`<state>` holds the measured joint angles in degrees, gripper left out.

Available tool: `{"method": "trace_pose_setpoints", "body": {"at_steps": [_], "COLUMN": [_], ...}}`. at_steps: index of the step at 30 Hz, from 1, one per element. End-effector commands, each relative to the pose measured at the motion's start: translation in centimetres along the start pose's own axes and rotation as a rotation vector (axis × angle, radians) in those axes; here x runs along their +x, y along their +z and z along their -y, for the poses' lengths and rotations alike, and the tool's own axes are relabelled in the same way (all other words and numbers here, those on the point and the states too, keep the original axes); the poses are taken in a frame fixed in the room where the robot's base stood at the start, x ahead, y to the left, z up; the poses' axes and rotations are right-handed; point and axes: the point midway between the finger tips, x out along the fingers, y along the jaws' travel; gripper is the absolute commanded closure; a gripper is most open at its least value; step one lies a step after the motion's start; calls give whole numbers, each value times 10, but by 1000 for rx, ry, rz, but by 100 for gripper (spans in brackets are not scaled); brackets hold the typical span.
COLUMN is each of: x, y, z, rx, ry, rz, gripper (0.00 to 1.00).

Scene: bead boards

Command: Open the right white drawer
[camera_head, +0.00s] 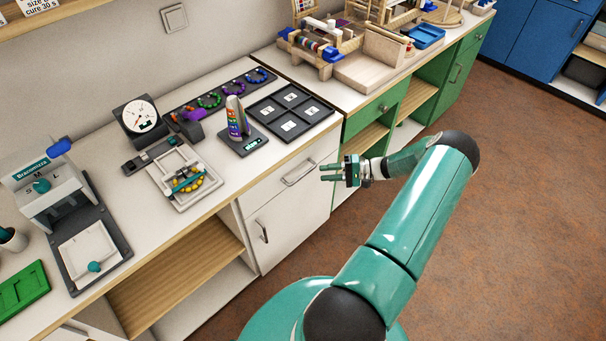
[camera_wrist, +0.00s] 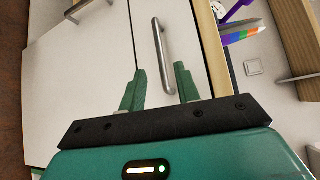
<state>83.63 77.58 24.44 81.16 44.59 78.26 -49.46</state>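The right white drawer (camera_head: 275,190) is in the white cabinet under the worktop, and its front looks flush and shut. Its metal bar handle (camera_head: 299,174) runs along the front; in the wrist view the handle (camera_wrist: 161,45) shows upright, just beyond my fingertips. My gripper (camera_head: 324,173) is open and empty, a little to the right of the handle in the head view. In the wrist view its two green fingers (camera_wrist: 160,74) are spread, with the handle's near end in line with the gap between them. I see no contact with the handle.
A white door (camera_head: 285,225) with its own handle (camera_head: 262,231) lies below the drawer. An open wooden shelf (camera_head: 180,275) is to its left, a green cabinet drawer (camera_head: 375,108) to its right. A scale with a striped bottle (camera_head: 236,120) stands on the worktop above. The floor (camera_head: 520,220) is clear.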

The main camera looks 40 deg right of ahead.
Motion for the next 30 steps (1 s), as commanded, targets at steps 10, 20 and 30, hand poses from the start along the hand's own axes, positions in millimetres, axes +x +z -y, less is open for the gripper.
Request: {"method": "trace_pose_setpoints", "body": {"at_steps": [10,20,30], "x": [68,85,84], "y": [-1,-2,-2], "z": [1,1,1], "rx": [-1,0,-1], "ry": [0,1,1], "rz": [7,5,5], "gripper": [68,68,100]}}
